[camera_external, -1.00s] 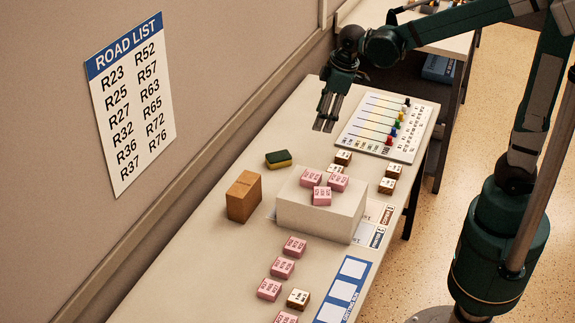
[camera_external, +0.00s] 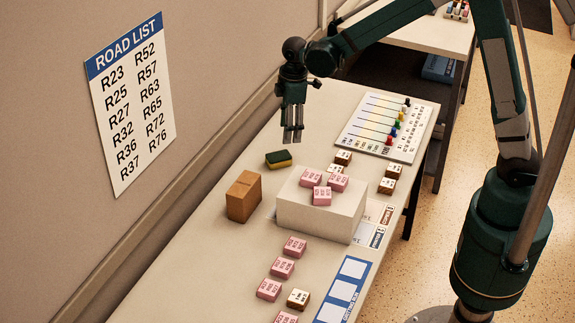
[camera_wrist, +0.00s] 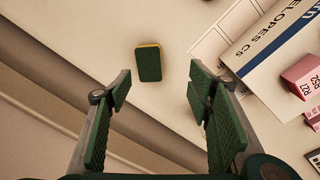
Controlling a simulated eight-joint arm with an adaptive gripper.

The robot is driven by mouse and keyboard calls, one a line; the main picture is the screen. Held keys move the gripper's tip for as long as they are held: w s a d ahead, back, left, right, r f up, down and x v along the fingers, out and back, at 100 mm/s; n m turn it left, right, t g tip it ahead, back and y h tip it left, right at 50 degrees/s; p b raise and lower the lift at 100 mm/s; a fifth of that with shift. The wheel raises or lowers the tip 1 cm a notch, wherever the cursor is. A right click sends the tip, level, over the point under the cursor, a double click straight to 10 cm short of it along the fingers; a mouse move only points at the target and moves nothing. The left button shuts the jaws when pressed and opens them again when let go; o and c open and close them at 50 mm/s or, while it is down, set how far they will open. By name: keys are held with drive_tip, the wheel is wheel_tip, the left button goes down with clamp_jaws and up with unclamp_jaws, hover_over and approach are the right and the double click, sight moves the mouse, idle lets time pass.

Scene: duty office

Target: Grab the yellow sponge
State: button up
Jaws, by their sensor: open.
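The yellow sponge (camera_external: 279,161) with a dark green top lies flat on the table, left of the white box. In the wrist view the sponge (camera_wrist: 148,63) shows its green face with a thin yellow edge, ahead of my fingers and between their lines. My gripper (camera_external: 292,138) points down, a little above and beyond the sponge in the external view, and is apart from it. In the wrist view my gripper (camera_wrist: 155,90) has its two fingers wide apart with nothing between them.
A brown box (camera_external: 243,197) stands near the sponge, by the wall. A white box (camera_external: 310,212) holds several pink blocks (camera_external: 322,195) on top. More blocks (camera_external: 283,267) lie in front. A board with coloured pegs (camera_external: 388,127) lies at the back right.

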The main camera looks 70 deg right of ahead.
drive_tip(key=n+g+p, duration=0.1)
hover_over(279, 156)
wheel_tip(279, 156, down, 6)
drive_tip(key=shift+f, duration=0.1)
idle(0.3)
drive_tip(key=shift+f, duration=1.2)
drive_tip(key=shift+f, duration=0.1)
drive_tip(key=shift+w+f+b, duration=0.1)
drive_tip(key=shift+f+b, duration=0.45)
drive_tip(key=shift+f, duration=1.95)
drive_tip(key=shift+c, duration=0.4)
drive_tip(key=c, duration=0.6)
